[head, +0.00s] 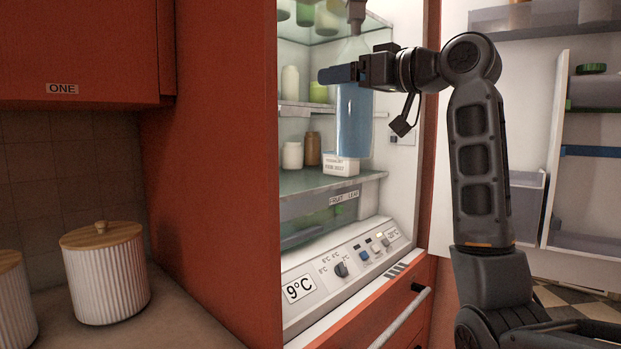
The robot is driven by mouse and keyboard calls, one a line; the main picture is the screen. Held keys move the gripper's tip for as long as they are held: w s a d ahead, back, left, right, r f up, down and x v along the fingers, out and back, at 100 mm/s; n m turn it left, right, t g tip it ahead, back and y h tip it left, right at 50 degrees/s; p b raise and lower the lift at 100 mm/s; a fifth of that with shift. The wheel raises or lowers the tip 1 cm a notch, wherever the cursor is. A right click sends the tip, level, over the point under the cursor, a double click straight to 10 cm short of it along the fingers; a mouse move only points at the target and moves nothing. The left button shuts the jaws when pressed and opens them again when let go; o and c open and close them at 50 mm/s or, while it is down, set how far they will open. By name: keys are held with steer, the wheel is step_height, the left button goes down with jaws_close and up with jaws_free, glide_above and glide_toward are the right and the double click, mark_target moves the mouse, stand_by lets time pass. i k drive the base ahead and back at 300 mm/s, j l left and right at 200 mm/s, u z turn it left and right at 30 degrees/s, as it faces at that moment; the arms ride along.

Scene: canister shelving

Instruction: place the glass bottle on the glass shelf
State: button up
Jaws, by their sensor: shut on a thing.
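The glass bottle (355,120), clear at the top with blue liquid below, hangs upright inside the open fridge. My gripper (345,73) is shut around its upper body, reaching in from the right. The bottle's lower end overlaps the white carton in the picture; I cannot tell whether it touches anything. A glass shelf (310,182) lies below it, above the clear drawer. Other glass shelves sit at the top (345,27) and at middle height (295,107). The bottle and gripper hide part of the shelves.
On the lower shelf stand a white jar (292,155), a brown jar (313,149) and a white carton (341,164). A white bottle (290,83) and a green jar (318,92) stand on the middle shelf. The open fridge door (555,150) is at right.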

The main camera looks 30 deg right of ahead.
mark_target(295, 184)
steer(key=i+l, duration=0.85)
steer(key=i, duration=0.05)
